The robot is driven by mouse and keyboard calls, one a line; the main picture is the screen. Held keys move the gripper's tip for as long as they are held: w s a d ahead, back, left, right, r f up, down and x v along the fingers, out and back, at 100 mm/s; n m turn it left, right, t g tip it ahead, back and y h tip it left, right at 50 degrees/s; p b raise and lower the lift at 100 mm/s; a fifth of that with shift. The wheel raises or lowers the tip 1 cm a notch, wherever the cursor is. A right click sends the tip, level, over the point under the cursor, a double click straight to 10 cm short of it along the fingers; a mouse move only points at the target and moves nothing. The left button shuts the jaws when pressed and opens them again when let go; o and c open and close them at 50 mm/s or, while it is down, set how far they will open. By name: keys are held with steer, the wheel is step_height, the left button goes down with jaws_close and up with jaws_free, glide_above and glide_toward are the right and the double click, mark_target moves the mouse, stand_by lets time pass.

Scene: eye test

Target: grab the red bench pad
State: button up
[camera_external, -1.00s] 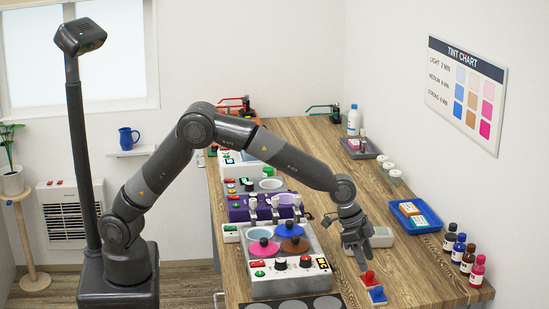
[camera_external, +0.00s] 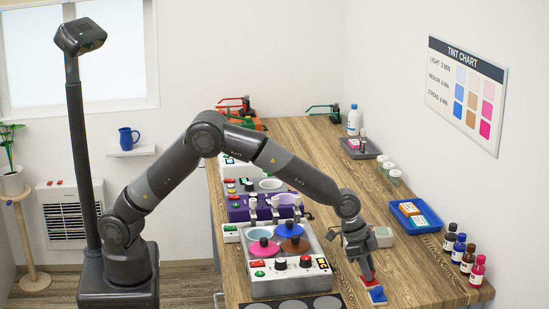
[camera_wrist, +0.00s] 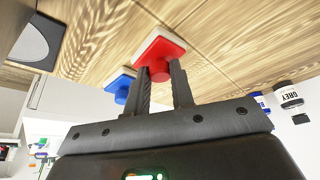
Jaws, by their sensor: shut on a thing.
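The red bench pad (camera_wrist: 168,47) is a red square with a pale edge and a round red knob, lying on the wooden bench. In the external view the pad (camera_external: 372,284) is mostly hidden by my gripper (camera_external: 367,276). In the wrist view my gripper (camera_wrist: 160,69) has one finger on each side of the red knob and is shut on it. The pad appears to rest on the bench; I see no clear gap under it.
A blue pad (camera_external: 377,295) with a knob lies close beside the red one, toward the front. Several bottles (camera_external: 467,258) stand on the right. A grey unit with round lids (camera_external: 290,279) is on the left. A blue tray (camera_external: 415,218) lies behind.

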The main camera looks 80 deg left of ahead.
jaws_close()
